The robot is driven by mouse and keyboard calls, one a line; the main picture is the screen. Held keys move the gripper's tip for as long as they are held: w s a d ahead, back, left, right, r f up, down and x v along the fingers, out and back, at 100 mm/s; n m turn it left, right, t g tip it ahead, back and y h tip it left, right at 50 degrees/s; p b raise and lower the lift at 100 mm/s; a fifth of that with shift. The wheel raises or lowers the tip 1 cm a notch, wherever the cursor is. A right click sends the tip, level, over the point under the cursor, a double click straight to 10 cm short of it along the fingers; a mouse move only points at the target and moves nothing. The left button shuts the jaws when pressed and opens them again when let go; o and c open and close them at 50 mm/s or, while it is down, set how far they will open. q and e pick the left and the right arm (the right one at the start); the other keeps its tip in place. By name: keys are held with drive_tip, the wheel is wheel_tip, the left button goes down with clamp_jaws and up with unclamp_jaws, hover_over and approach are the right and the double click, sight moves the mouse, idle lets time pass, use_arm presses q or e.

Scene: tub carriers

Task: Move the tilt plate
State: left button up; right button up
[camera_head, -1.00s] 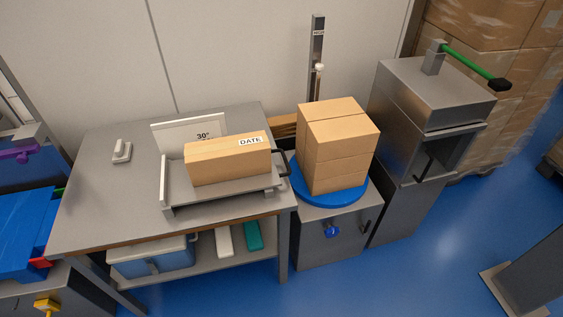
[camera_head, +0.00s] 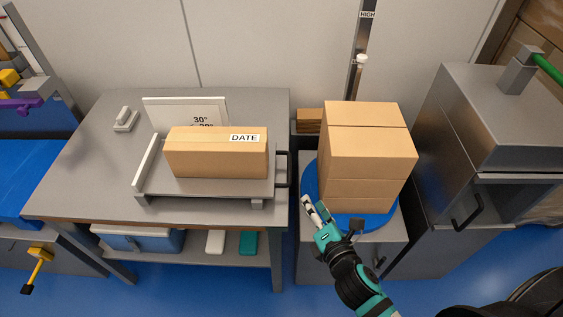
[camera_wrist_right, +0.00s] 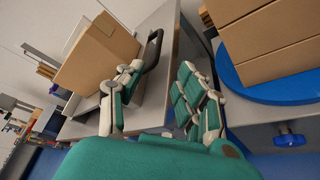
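The tilt plate (camera_head: 214,186) is a grey metal tray with a raised left lip on the grey table, with a black handle (camera_head: 282,169) at its right end. A cardboard box labelled DATE (camera_head: 217,160) lies on the plate. A board marked 30° (camera_head: 160,113) stands behind it. My right gripper (camera_head: 314,204) is right of and in front of the handle, apart from it. In the right wrist view its green-and-white fingers (camera_wrist_right: 150,100) are spread with nothing between them, and the handle (camera_wrist_right: 153,50) shows beyond. My left gripper is not in view.
A stack of boxes (camera_head: 368,155) stands on a blue turntable (camera_head: 311,183) on a grey cabinet, close to my right gripper. A grey metal machine (camera_head: 490,120) stands farther right. A small grey device (camera_head: 125,119) sits at the table's back left.

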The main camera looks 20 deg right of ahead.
approach(289, 166)
drive_tip(key=x, duration=0.8)
drive_tip(key=shift+w+f, duration=0.3)
drive_tip(key=shift+f, duration=0.1)
drive_tip(key=shift+w+f, duration=0.15)
drive_tip(key=shift+w, duration=0.45)
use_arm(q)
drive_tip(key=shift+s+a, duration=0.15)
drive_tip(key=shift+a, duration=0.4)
use_arm(e)
drive_tip(key=shift+w, duration=0.15)
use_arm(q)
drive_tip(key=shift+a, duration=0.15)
use_arm(e)
clamp_jaws()
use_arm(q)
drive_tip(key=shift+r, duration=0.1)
